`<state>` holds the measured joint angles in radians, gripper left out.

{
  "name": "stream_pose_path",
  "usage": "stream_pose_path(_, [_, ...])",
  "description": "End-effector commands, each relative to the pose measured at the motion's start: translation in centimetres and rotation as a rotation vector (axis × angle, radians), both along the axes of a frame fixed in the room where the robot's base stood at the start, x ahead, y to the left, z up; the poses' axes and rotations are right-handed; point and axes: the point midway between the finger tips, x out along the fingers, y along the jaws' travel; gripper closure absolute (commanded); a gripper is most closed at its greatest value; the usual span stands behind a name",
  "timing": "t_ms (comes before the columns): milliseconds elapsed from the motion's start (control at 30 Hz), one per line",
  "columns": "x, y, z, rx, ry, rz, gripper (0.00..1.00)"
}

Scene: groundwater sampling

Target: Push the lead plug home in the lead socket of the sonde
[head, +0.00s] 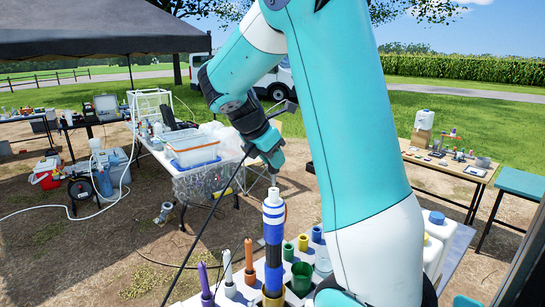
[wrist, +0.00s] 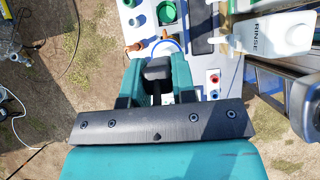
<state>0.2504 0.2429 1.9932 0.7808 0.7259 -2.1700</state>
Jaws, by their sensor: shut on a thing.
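The sonde (head: 274,234) stands upright in the head view, a tall tube with blue, white and dark bands and a narrower white top (head: 273,196). My gripper (head: 272,166) points down just above that top, shut on a small part that I take for the lead plug (head: 273,181). The plug's tip is in line with the sonde's top; I cannot tell whether they touch. In the wrist view my gripper's teal fingers (wrist: 157,82) flank a dark block (wrist: 157,69). The lead socket itself is hidden. A black cable (head: 210,212) hangs from near my gripper to the lower left.
A pale rack around the sonde holds a purple stick (head: 203,279), orange-tipped sticks (head: 249,254) and a green cup (head: 301,275). A RINSE bottle (wrist: 271,36) stands at the right in the wrist view. A table with a clear bin (head: 192,148) is behind.

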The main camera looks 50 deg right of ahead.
Motion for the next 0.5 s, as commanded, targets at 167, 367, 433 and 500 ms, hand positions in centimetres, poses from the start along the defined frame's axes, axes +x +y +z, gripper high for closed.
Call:
stream_pose_path(167, [0.00, 0.00, -0.08, 0.000, 0.000, 0.000, 0.94])
stream_pose_path(367, [0.00, -0.01, -0.53, -0.001, 0.000, 0.000, 0.94])
stream_pose_path(433, [0.00, -0.01, -0.71, -0.001, 0.000, 0.000, 0.94])
stream_pose_path(500, [-0.01, -0.01, -0.88, -0.001, 0.001, -0.001, 0.94])
